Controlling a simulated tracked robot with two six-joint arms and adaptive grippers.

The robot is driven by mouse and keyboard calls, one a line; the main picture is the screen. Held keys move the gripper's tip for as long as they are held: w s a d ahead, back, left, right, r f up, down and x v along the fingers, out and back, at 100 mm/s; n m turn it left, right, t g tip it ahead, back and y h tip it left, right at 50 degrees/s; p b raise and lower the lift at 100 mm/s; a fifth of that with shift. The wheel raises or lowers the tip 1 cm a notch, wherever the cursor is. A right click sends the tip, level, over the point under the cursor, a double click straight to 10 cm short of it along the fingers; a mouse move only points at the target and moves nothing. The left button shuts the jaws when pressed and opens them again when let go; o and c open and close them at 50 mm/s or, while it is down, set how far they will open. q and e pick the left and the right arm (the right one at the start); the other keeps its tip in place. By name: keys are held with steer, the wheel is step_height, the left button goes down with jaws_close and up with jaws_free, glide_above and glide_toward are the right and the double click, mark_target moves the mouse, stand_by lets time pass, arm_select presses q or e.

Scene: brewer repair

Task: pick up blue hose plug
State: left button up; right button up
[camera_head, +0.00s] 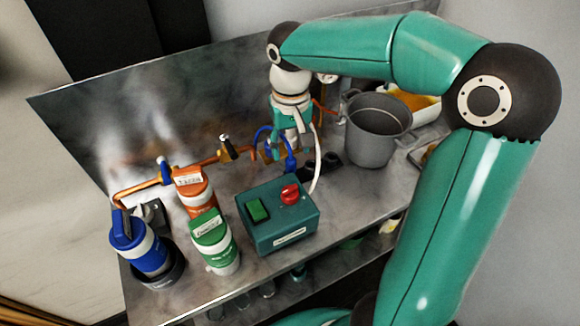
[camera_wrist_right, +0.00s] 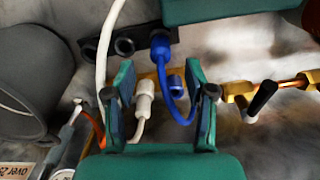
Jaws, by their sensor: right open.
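The blue hose plug (camera_wrist_right: 161,48) stands at the end of the black socket block (camera_wrist_right: 127,46) in the right wrist view, with its blue hose (camera_wrist_right: 176,104) curving back toward my gripper. In the head view the blue plug (camera_head: 291,163) shows just below the gripper. My right gripper (camera_wrist_right: 160,80) is open, its two fingers spread, pointing toward the plug; the plug lies beyond the fingertips, apart from them. A white connector (camera_wrist_right: 145,100) shows between the fingers, seemingly behind or below them. In the head view my right gripper (camera_head: 291,152) is partly hidden by its wrist. My left gripper is not in view.
The green control box (camera_head: 278,218) stands close in front of the plug. A grey pot (camera_head: 374,130) is to the right. A copper pipe (camera_head: 190,164) with valves runs behind. A white hose (camera_head: 316,165) loops beside the gripper. Bottles (camera_head: 214,240) stand left.

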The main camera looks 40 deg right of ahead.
mark_target(290, 159)
step_height(290, 159, down, 5)
steer(key=shift+s+a+f, duration=0.1)
steer(key=shift+c, duration=0.2)
jaws_close()
